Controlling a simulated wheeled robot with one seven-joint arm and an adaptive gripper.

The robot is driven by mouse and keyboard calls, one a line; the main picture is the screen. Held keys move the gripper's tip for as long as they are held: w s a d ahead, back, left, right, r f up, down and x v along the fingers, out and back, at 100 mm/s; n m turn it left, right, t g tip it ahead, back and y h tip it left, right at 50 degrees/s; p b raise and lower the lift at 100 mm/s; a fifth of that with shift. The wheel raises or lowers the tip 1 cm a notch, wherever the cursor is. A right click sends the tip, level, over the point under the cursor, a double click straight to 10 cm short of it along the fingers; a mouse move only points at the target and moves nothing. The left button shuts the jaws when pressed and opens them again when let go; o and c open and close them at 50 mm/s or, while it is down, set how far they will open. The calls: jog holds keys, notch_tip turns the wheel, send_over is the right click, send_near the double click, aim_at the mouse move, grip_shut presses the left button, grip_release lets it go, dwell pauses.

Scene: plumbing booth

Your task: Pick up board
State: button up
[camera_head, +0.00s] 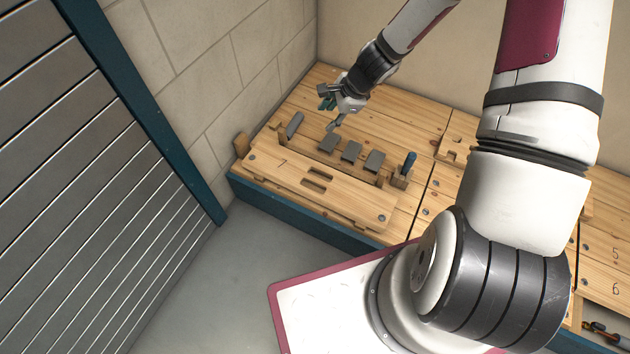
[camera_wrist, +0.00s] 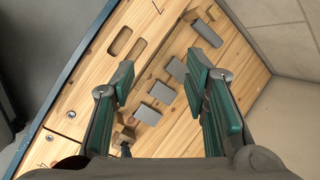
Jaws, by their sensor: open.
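A long pale wooden board (camera_head: 285,167) with two slots near its middle lies flat along the front of the wooden bench. Its slotted face also shows at the upper left of the wrist view (camera_wrist: 100,66). My gripper (camera_head: 331,113) is open and empty, above the back part of the bench, behind the board and the grey blocks. In the wrist view its green-padded fingers (camera_wrist: 160,80) are spread wide, with grey blocks below and between them. The board lies outside the fingers, to their left in that view. I cannot tell the gripper's exact height.
Several grey blocks (camera_head: 351,151) stand in a row behind the board. A blue-handled item (camera_head: 409,160) stands in a small wooden holder at the row's right end. A block wall (camera_head: 215,75) bounds the left, and a slatted metal shutter (camera_head: 80,180) stands beyond open floor.

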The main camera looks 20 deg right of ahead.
notch_tip(320, 180, down, 21)
jog(key=s+m+b, duration=0.2)
jog(key=m+b, duration=0.3)
jog(key=m, duration=0.3)
jog(key=b, duration=0.4)
send_over(317, 181)
jog(key=d, duration=0.2)
jog(key=shift+g, duration=0.3)
jog(key=f, duration=0.5)
jog(key=s+f, duration=0.1)
jog(key=f, duration=0.2)
jog(key=shift+a, duration=0.2)
jog(key=shift+b+x, duration=1.25)
jog(key=shift+x, duration=1.25)
jog(key=shift+s+d+f, duration=0.1)
jog(key=shift+s+f, duration=0.15)
jog(key=shift+f, duration=0.1)
grip_shut()
